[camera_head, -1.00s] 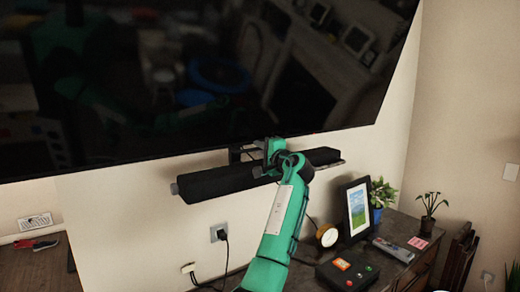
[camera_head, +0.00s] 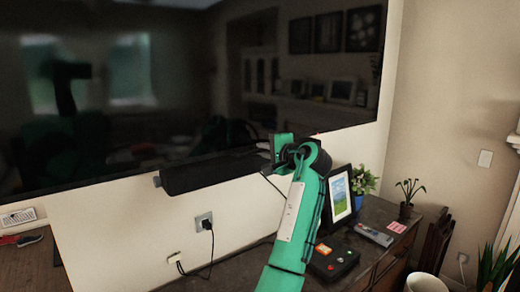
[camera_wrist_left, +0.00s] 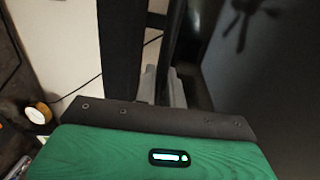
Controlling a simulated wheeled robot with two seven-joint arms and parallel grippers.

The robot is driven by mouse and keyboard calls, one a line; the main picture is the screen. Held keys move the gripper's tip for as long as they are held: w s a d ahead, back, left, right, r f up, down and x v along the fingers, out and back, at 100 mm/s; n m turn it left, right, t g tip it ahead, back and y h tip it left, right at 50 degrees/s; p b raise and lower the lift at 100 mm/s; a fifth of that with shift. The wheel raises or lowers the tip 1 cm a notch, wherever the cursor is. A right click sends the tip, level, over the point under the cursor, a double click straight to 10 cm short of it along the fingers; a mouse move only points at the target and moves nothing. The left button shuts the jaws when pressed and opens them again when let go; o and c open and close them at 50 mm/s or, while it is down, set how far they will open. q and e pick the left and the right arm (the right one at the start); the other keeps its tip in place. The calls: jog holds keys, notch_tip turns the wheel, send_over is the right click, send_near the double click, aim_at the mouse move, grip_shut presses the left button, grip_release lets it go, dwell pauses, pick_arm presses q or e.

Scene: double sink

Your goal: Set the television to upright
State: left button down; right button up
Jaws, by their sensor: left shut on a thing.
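The television (camera_head: 180,75) is a large black screen on the wall, filling the upper left of the head view. In the left wrist view, the grey fingers (camera_wrist_left: 167,88) are shut at the edge of the television (camera_wrist_left: 255,65), beside the soundbar (camera_wrist_left: 121,50). The exact grip contact is partly hidden. My right gripper is not in view.
A dark cabinet (camera_head: 345,268) below holds a picture frame (camera_head: 339,196), plants, a remote (camera_head: 374,236) and a black box with buttons (camera_head: 333,262). A cable hangs from a wall outlet (camera_head: 204,222). A white bin (camera_head: 427,283) stands at the lower right.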

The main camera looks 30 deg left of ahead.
pick_arm(q)
jog(key=shift+d+f, duration=0.1)
jog(key=shift+f, duration=0.1)
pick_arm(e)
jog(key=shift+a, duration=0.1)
pick_arm(q)
jog(key=c, duration=1.8)
grip_release()
jog(key=shift+o, duration=0.9)
jog(key=shift+d, duration=0.15)
jog(key=shift+d+r, duration=0.1)
jog(key=shift+r, duration=0.1)
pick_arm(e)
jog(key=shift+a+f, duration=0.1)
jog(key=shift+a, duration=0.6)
pick_arm(q)
jog(key=shift+s, duration=0.1)
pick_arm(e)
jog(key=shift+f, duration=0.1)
